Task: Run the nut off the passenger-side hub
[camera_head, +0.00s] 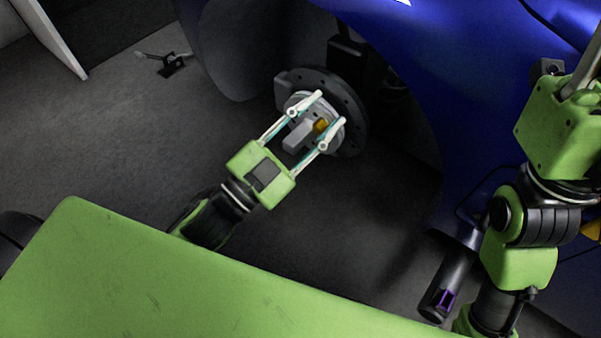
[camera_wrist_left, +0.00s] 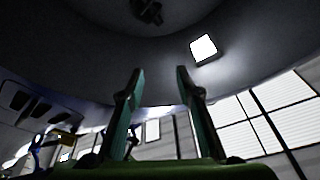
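The hub (camera_head: 352,133) shows in the head view as a dark round disc with a grey centre, inside the dark wheel arch of the blue car. A small yellow-gold nut (camera_head: 320,126) shows at its middle, beside a grey block (camera_head: 298,136). My left gripper (camera_head: 331,108) is open, its two pale fingers apart on either side of the nut in the picture. I cannot tell whether they touch the hub. In the left wrist view its fingers (camera_wrist_left: 160,72) are apart with nothing gripped; the hub is not recognisable there. My right gripper (camera_head: 580,85) is cut off by the right edge.
The blue car body (camera_head: 480,60) fills the upper right, close to my right arm. A small dark stand-like object (camera_head: 168,65) is on the grey floor at upper left. A white panel (camera_head: 52,40) stands at the far left. The floor between is clear.

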